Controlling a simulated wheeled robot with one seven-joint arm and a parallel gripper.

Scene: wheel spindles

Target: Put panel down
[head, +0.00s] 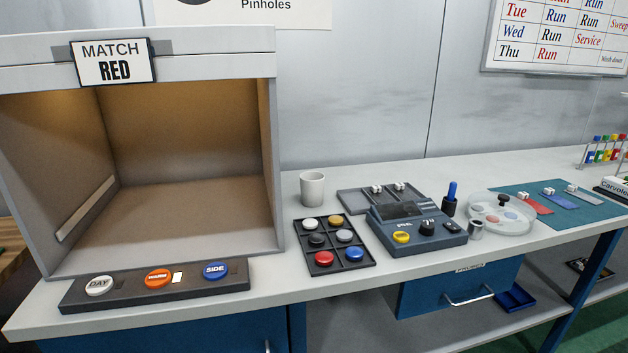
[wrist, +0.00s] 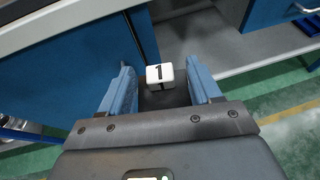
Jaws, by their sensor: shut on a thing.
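My gripper (wrist: 159,72) shows in the wrist view with its two blue fingers. It is shut on a panel, whose white grip block marked "1" (wrist: 160,74) shows between the fingers. A dark part (wrist: 166,98) shows just below the block. Most of the panel is hidden or too small to make out. The gripper and held panel are over the front of the bench, with floor and cabinet beneath. The head view does not show my gripper. In the head view, red (head: 537,204), blue (head: 560,201) and grey (head: 585,197) panels with white blocks lie on a teal mat (head: 519,190).
A viewing booth (head: 276,175) labelled "MATCH RED" stands at left, empty inside, with a button strip (head: 130,291) before it. A cup (head: 312,189), puck tray (head: 347,263), instrument (head: 418,236) and round clear dish (head: 480,212) stand along the bench. Bare bench shows along the front.

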